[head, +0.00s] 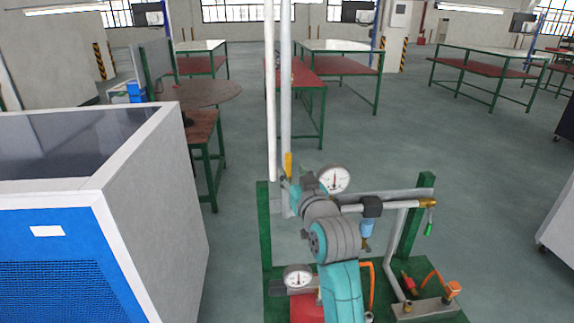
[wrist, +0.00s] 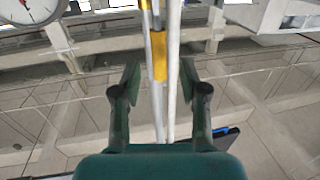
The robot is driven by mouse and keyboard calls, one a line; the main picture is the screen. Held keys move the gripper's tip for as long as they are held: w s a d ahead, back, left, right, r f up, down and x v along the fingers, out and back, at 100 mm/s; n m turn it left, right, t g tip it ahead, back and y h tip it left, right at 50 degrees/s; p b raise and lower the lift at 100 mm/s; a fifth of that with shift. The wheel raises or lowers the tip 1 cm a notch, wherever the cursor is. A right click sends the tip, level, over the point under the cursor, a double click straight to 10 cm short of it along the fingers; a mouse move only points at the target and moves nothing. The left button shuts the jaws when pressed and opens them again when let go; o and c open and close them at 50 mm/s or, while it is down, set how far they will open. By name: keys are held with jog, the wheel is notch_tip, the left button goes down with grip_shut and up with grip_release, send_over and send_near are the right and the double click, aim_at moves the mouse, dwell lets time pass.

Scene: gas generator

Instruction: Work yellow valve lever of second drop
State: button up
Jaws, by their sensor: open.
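The yellow valve lever (head: 288,165) stands upright beside the tall pale pipes in the head view. In the wrist view a narrow yellow piece (wrist: 159,62), which looks like this lever, shows between my two fingertips. My gripper (wrist: 160,78) is open, with one finger on each side of the yellow piece and a visible gap on both sides. I cannot tell how far in depth the fingers are from it. In the head view my own arm covers most of the gripper and the lower part of the valve.
Tall pipes (head: 286,100) rise beside the lever. A gauge (head: 334,179) sits close to its right, and another gauge (head: 298,278) is lower. A green-posted rig (head: 265,225) carries more pipes and valves. A blue and white cabinet (head: 150,185) stands left; open floor lies right.

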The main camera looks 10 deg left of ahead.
aim_at(289, 166)
jog(key=shift+x, duration=2.4)
grip_shut()
